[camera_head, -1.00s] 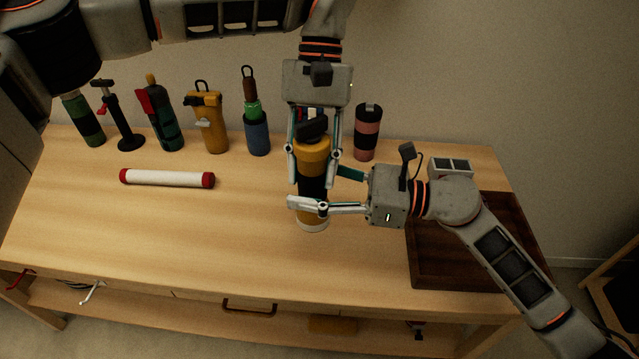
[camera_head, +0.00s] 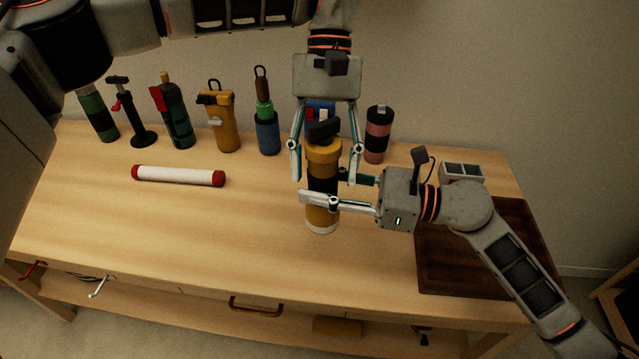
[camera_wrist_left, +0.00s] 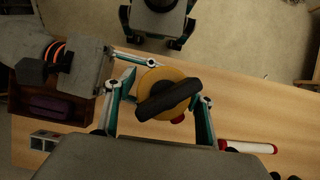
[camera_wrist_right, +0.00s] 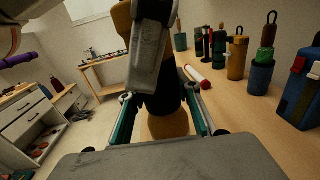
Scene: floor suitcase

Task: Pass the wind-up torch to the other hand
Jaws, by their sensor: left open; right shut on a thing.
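The wind-up torch (camera_head: 323,156) is upright, with a yellow head, a dark crank on top, a black middle and a pale base. My right gripper (camera_head: 325,190) is shut on its black middle from the right side. My left gripper (camera_head: 326,168) points down from above, open, with one finger on each side of the yellow head. The left wrist view shows the head and crank (camera_wrist_left: 168,98) between the spread left fingers. The right wrist view shows the black body (camera_wrist_right: 163,105) between the right fingers. Whether the base touches the table is unclear.
A white tube with red ends (camera_head: 178,176) lies on the wooden table (camera_head: 150,225). Several bottles and a pump stand along the back, with a pink-black tumbler (camera_head: 378,135) behind right. A dark tray (camera_head: 440,270) lies under my right arm. The front middle is clear.

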